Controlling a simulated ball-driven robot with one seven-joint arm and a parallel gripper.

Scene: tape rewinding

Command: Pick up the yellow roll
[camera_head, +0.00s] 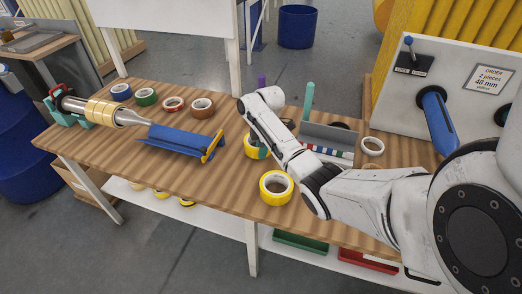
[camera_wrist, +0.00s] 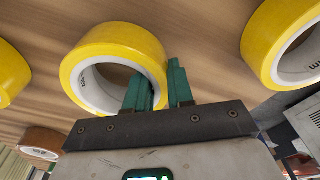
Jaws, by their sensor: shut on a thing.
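A yellow roll (camera_head: 249,148) with a white core is at mid-table, partly hidden behind my arm. In the wrist view the same roll (camera_wrist: 85,58) fills the upper middle. My gripper (camera_wrist: 160,84) has one green finger inside the roll's ring and the other outside, shut on its wall. In the head view my gripper (camera_head: 262,153) is mostly hidden by the wrist. I cannot tell whether the roll is clear of the table. A second yellow roll (camera_head: 265,190) lies flat nearer the table's front edge. Yellow rolls also show at the wrist view's right (camera_wrist: 262,40) and left edge (camera_wrist: 8,75).
On the wooden table (camera_head: 110,155) stand a rewinding spindle (camera_head: 112,112), a blue tray (camera_head: 180,141), a grey holder (camera_head: 330,137) and a white roll (camera_head: 372,146). Blue, green, red and brown rolls (camera_head: 202,108) line the back. Bare wood shows at front left.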

